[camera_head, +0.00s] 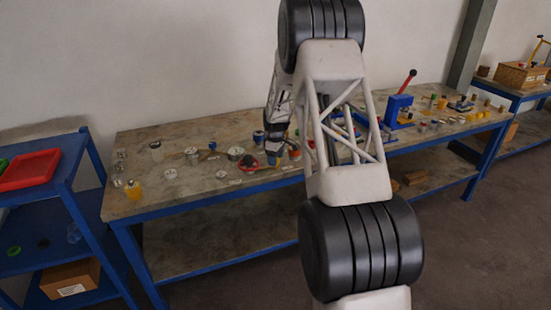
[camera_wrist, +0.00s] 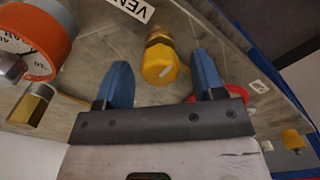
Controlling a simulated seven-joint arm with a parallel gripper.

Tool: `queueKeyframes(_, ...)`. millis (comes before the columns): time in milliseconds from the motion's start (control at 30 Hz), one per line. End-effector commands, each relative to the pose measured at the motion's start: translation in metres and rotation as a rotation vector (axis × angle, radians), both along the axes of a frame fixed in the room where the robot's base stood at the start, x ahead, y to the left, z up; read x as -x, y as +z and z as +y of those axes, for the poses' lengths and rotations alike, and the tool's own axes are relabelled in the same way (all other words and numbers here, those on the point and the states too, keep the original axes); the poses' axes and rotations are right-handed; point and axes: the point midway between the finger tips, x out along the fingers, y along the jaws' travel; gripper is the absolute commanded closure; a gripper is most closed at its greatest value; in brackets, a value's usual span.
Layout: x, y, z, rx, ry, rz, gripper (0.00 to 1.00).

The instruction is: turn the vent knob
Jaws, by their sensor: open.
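The vent knob (camera_wrist: 160,65) is a yellow faceted cap with a pale mark on its face, on a brass stem in the wrist view. A white label (camera_wrist: 130,8) reading "VEN…" lies just beyond it, cut off by the frame edge. My gripper (camera_wrist: 163,72) is open, with one blue finger left of the knob and one right of it. Gaps show on both sides, and neither finger appears to touch it. In the head view my gripper (camera_head: 275,138) points down over the bench, and I cannot make out the knob there.
An orange-rimmed gauge (camera_wrist: 35,38) and a brass fitting (camera_wrist: 32,104) stand close left of my gripper. A red ring-shaped part (camera_wrist: 236,96) lies partly behind the right finger. The bench (camera_head: 140,150) holds several small vessels at left and a blue press (camera_head: 398,108) at right.

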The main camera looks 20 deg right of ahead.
Motion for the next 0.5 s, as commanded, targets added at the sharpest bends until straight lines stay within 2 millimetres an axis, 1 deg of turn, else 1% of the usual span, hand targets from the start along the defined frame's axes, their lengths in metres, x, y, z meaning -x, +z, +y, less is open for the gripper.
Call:
queueKeyframes(67, 0.0000, 0.0001, 0.0000, 0.000, 0.000, 0.000, 0.37)
queueKeyframes(100, 0.0000, 0.0001, 0.0000, 0.000, 0.000, 0.000, 0.43)
queueKeyframes(367, 0.0001, 0.0003, 0.0001, 0.000, 0.000, 0.000, 0.83)
queueKeyframes(400, 0.0001, 0.0003, 0.0001, 0.000, 0.000, 0.000, 0.86)
queueKeyframes(500, 0.0001, 0.0003, 0.0001, 0.000, -0.002, 0.000, 0.86)
